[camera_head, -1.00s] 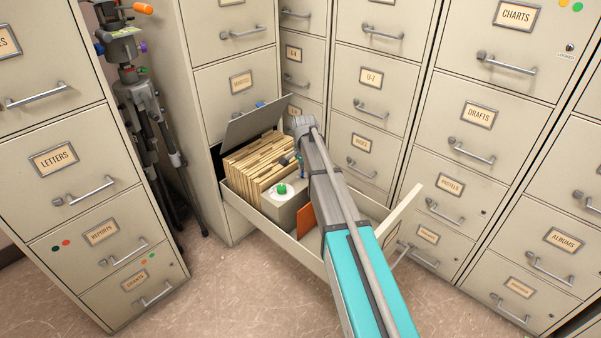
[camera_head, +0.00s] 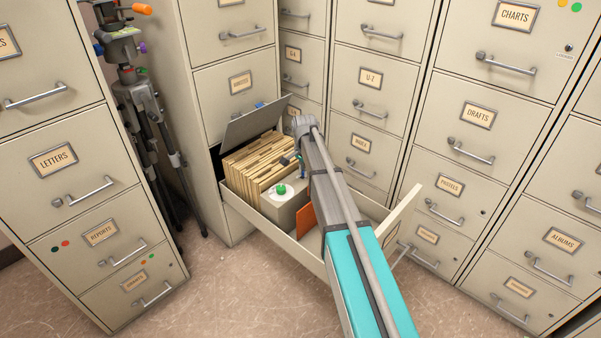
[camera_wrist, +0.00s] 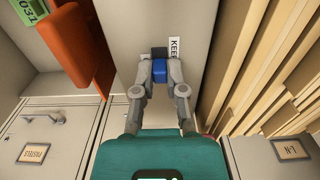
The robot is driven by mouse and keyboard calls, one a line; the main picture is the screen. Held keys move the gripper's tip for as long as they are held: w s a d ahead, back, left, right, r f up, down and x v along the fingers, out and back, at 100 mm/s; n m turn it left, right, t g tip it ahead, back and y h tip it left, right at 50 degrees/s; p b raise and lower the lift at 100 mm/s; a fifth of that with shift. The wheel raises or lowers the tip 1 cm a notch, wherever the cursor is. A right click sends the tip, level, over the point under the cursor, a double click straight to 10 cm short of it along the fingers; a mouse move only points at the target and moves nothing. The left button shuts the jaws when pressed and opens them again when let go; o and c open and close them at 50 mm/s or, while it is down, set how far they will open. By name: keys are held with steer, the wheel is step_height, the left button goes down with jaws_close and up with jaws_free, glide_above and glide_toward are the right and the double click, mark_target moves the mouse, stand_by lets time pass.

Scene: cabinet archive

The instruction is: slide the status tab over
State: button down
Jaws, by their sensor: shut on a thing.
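The status tab is a small blue block (camera_wrist: 159,71) in the wrist view, on a beige-grey surface beside a white label (camera_wrist: 174,47) that reads "KEE", its remainder cut off or hidden. My gripper (camera_wrist: 159,78) is shut on the tab, with one grey finger at each side. In the head view my arm reaches into an open drawer (camera_head: 270,228). The fingers there are small and partly hidden by the arm, so the tab is hard to make out.
Tan folders (camera_head: 255,163) fill the drawer's back left. A grey box with a green knob (camera_head: 281,189) and an orange divider (camera_head: 306,219) stand close by. Cabinets surround the drawer. A tripod (camera_head: 150,125) stands at the left. The floor (camera_head: 225,290) in front is clear.

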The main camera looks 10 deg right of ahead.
steer(key=shift+w+d, duration=0.45)
steer(key=shift+d, duration=0.1)
stand_by(1.0)
steer(key=c, duration=0.8)
jaws_free()
steer(key=shift+o, duration=0.2)
step_height(320, 180, up, 6)
steer(key=p, duration=0.6)
